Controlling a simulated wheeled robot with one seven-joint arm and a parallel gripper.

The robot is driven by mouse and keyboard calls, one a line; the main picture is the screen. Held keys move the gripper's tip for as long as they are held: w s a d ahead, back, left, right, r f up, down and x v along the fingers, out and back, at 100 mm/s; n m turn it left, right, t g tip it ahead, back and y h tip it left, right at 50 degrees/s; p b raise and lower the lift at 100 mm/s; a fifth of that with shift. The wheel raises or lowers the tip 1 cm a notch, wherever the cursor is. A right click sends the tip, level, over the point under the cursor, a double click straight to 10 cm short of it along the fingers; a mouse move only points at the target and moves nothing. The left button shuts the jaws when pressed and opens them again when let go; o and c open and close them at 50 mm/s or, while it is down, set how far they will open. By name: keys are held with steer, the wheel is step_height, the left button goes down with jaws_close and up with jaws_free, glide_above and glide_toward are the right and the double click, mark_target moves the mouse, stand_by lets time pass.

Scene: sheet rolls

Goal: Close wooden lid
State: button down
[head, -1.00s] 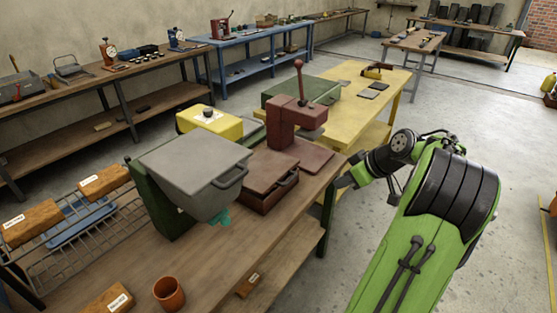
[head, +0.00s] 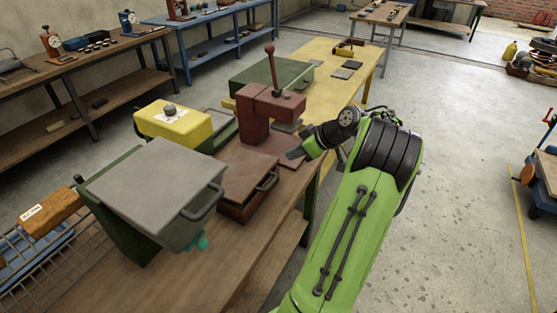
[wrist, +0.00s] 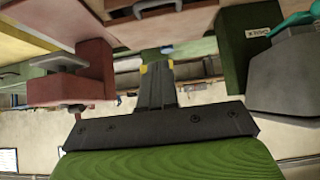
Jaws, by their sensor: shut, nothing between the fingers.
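No lid is clearly wooden. The brown-red box (head: 240,203) on the bench has a flat, low-lying top with a dark handle (head: 266,182) at its right edge. Its handle also shows at the top of the upside-down wrist view (wrist: 148,9). Beside it, a grey lid-like cover (head: 150,185) with a bar handle rests tilted on a dark green body (head: 120,235). My gripper (head: 293,154) is to the right of the brown-red box, apart from its handle. In the wrist view its yellow-tipped fingers (wrist: 157,66) are together and empty.
A red press (head: 258,108) with an upright lever stands behind the brown-red box. A yellow box (head: 172,122) is behind the grey cover. Something teal (head: 200,241) hangs under the cover's front. A wire rack is at left. Bare bench wood (head: 225,275) lies in front; open floor is to the right.

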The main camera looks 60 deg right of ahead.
steer(key=w+f+b, duration=0.1)
steer(key=w+f, duration=0.5)
steer(key=f, duration=0.4)
steer(key=shift+a+b, duration=0.3)
steer(key=shift+b, duration=0.05)
steer(key=shift+t, duration=0.7)
steer(key=f+b, duration=0.2)
steer(key=s+f+b, duration=0.1)
steer(key=f+b, duration=0.2)
steer(key=b, duration=0.1)
steer(key=shift+s+f, duration=0.25)
steer(key=shift+f, duration=0.15)
